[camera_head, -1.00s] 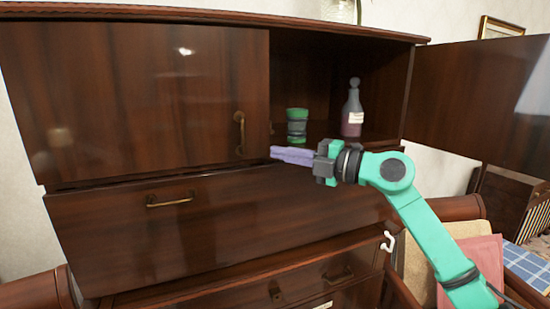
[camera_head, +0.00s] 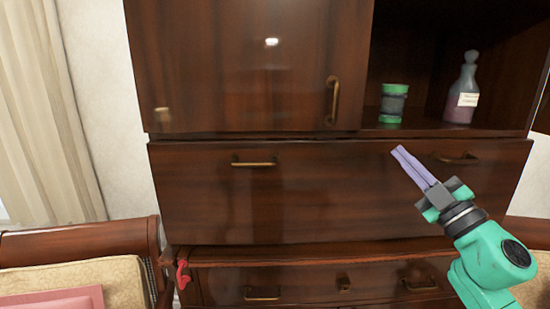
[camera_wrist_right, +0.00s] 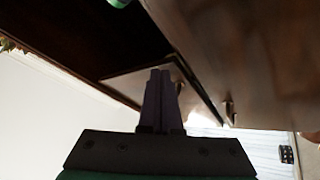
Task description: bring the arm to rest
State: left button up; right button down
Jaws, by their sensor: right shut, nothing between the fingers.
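My right gripper (camera_head: 402,152) is shut and empty, its purple fingers together and pointing up and to the left. It appears in front of the wide drawer of the dark wooden cabinet (camera_head: 215,212), near that drawer's right handle (camera_head: 455,158). The right wrist view also shows the closed fingers (camera_wrist_right: 160,85), with nothing between them. My green right arm comes in from the lower right. My left gripper is not in view.
The open compartment at upper right holds a green-and-dark jar (camera_head: 392,103) and a labelled bottle (camera_head: 462,95). The cabinet door (camera_head: 240,60) on the left is closed. A wooden armchair with cushions (camera_head: 85,275) stands at lower left, beside a curtain (camera_head: 45,120).

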jog(key=s+d+f+m+g+h, duration=0.3)
jog(key=f+m+h, duration=0.35)
jog(key=f, duration=0.85)
jog(key=s+d+f+m+g+h, duration=0.15)
jog(key=f+m+g+h, duration=0.55)
jog(key=f, duration=0.8)
jog(key=s+a+f+g+y, duration=0.3)
jog(key=s+a+f+g, duration=0.1)
jog(key=s+f, duration=0.5)
jog(key=s+a+f+g+y, duration=0.3)
jog(key=s+a+f+g, duration=0.15)
jog(key=s+f, duration=0.4)
jog(key=s+f+g, duration=0.1)
jog(key=s+f, duration=0.2)
jog(key=f, duration=1.8)
jog(key=s+d+f+g, duration=0.1)
jog(key=s+d+f, duration=0.2)
jog(key=s+f, duration=1.1)
jog(key=s+h, duration=0.1)
jog(key=s, duration=0.2)
jog(key=shift+s+f, duration=0.25)
jog(key=shift+f, duration=0.15)
